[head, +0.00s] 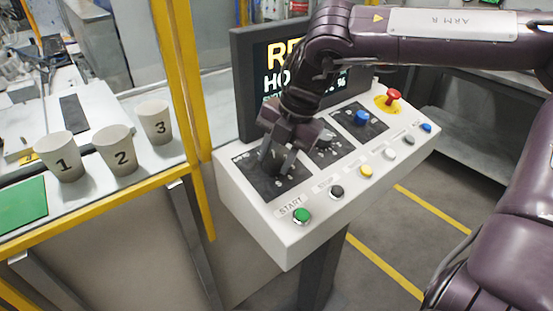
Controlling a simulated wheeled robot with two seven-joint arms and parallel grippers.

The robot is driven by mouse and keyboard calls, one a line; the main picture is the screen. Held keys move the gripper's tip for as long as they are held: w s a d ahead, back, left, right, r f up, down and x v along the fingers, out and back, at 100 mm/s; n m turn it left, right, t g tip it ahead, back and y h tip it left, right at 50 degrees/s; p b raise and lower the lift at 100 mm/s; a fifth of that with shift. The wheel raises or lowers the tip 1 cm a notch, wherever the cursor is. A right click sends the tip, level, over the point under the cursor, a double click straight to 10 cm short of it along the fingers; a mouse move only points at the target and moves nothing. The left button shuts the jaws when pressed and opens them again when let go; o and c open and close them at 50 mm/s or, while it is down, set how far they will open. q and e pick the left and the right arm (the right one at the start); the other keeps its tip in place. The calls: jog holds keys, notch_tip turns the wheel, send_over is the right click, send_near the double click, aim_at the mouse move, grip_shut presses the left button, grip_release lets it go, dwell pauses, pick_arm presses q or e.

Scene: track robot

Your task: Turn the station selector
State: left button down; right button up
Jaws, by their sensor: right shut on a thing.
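The control console (265,218) stands in the middle of the head view, with a sloped white top. My right gripper (274,165) is over the leftmost black dial panel (255,180). It points down and is shut on the station selector knob, which the fingers mostly hide. A dark knob on the middle panel is partly behind the gripper, and a blue knob (361,118) sits on the panel to the right. My left gripper is not in view.
A green START button (302,216), black button (336,192) and yellow button (365,171) line the console's front. A red emergency button (393,96) is at the far right. Numbered cups stand left, including cup 1 (61,160), behind yellow rails. A screen (250,75) stands behind.

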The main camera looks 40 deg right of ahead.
aim_at(289, 173)
jog(key=shift+m, duration=0.5)
jog(key=o, duration=1)
jog(key=shift+r, duration=0.1)
jog(key=v, duration=0.7)
jog(key=shift+s+r+b, duration=0.2)
jog(key=shift+r+b, duration=0.1)
jog(key=shift+b, duration=0.05)
jog(key=shift+d, duration=0.1)
